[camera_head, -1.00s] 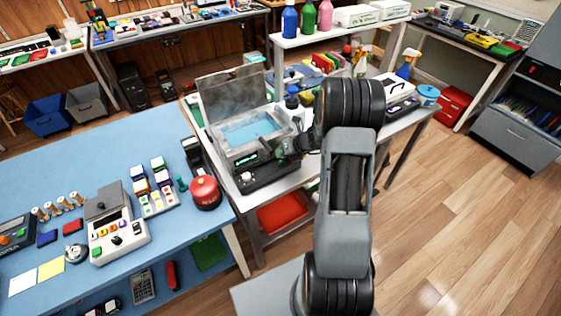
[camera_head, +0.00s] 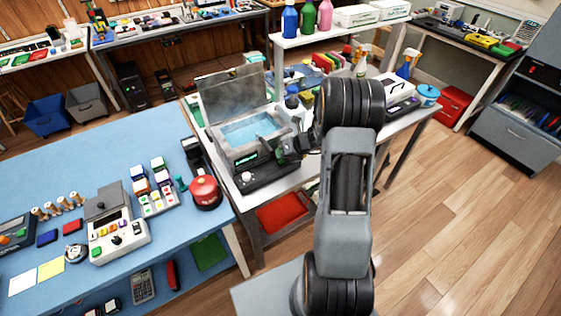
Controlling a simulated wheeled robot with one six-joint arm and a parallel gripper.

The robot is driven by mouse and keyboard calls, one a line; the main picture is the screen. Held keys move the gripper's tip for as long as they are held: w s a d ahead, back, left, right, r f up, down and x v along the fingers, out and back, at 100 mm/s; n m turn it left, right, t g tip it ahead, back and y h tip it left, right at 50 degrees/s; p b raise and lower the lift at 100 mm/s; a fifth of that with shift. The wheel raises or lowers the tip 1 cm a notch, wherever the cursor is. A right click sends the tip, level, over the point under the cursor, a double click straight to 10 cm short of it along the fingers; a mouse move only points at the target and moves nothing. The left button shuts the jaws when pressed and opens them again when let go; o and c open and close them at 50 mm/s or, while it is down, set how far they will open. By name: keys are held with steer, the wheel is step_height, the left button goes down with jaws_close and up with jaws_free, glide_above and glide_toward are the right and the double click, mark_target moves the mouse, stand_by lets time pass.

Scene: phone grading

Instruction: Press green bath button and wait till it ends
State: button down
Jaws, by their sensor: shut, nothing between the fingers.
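The bath (camera_head: 252,133) is a grey, open-topped box with light blue liquid in it, and its lid stands raised behind. Its dark front base has a small green lit display (camera_head: 246,159) and a pale round knob (camera_head: 247,176). My gripper (camera_head: 281,155) is shut and empty, at the right front corner of the bath, close to the front panel. I cannot tell whether it touches the panel. I cannot make out the green button; the gripper covers part of the panel's right side.
The bath stands on a white table (camera_head: 242,205) with a red bin (camera_head: 281,214) below. A blue table (camera_head: 95,160) to the left holds a button console (camera_head: 117,236) and a red round container (camera_head: 205,192). Bottles and a white case (camera_head: 394,87) stand behind my arm. The wooden floor at right is clear.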

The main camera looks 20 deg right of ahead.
mark_target(282, 160)
steer(key=shift+f, duration=0.2)
steer(key=shift+f, duration=0.15)
steer(key=shift+f+b, duration=0.45)
stand_by(0.7)
stand_by(0.3)
steer(key=shift+r+p, duration=0.85)
steer(key=shift+r, duration=0.05)
steer(key=shift+r, duration=0.1)
step_height(282, 160, up, 5)
steer(key=p, duration=0.4)
steer(key=shift+p, duration=0.35)
stand_by(0.4)
